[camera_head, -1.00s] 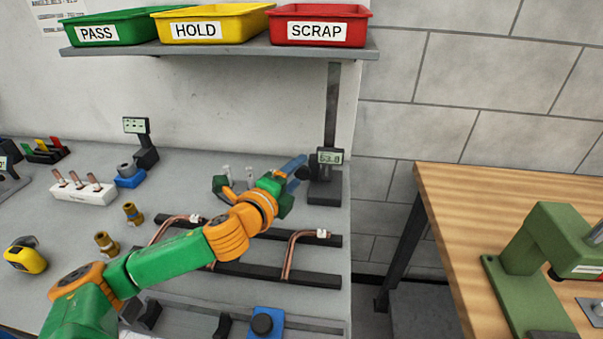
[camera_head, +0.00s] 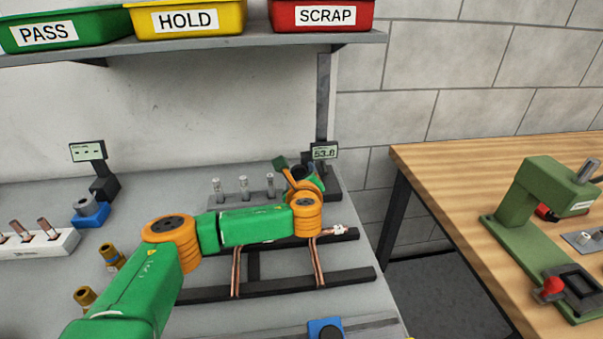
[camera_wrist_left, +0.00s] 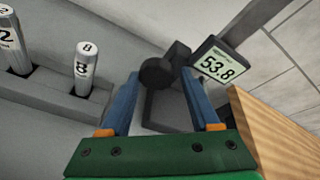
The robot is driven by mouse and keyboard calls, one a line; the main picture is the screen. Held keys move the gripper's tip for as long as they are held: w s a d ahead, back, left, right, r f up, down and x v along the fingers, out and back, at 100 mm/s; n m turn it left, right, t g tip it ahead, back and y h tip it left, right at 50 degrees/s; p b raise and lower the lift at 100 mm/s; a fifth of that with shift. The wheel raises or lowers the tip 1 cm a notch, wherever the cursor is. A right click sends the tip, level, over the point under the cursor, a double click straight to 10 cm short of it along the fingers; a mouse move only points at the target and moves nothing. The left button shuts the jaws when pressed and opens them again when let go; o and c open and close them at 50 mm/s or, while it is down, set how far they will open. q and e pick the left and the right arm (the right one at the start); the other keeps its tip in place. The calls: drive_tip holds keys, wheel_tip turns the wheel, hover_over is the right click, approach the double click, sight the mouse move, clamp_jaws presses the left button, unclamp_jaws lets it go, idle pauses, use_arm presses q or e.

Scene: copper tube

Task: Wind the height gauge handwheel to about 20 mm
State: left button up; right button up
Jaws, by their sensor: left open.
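The height gauge has a dark post and base and a tilted display (camera_head: 324,152) reading 53.8 at the back right of the bench. In the left wrist view the display (camera_wrist_left: 218,64) reads 53.8 clearly. The round black handwheel (camera_wrist_left: 155,72) is on the gauge's left side. My left gripper (camera_wrist_left: 160,74) is open, its blue fingers on either side of the handwheel in that view; I cannot tell whether they touch it. In the head view the left gripper (camera_head: 300,178) is at the gauge, its fingertips mostly hidden by the wrist. My right gripper is out of view.
Numbered silver pins (camera_wrist_left: 86,68) stand in a grey holder left of the gauge. Copper tubes (camera_head: 316,262) lie across black rails (camera_head: 280,288) below my left forearm. A shelf (camera_head: 200,44) with labelled bins overhangs the back. A wooden table (camera_head: 450,190) stands right, across a gap.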

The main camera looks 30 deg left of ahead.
use_arm(q)
drive_tip(key=shift+w+a+f, duration=0.15)
drive_tip(key=shift+w+a, duration=0.2)
drive_tip(key=shift+a, duration=0.25)
drive_tip(key=shift+w+a+f, duration=0.1)
drive_tip(key=shift+w, duration=0.1)
drive_tip(key=shift+c, duration=0.4)
clamp_jaws()
drive_tip(key=shift+f+n+t+h+b, duration=0.15)
drive_tip(key=shift+n+t+h+b, duration=0.2)
drive_tip(key=shift+n, duration=0.75)
drive_tip(key=shift+n+t+h+b, duration=0.45)
drive_tip(key=shift+n+t+b, duration=0.3)
drive_tip(key=shift+n, duration=0.65)
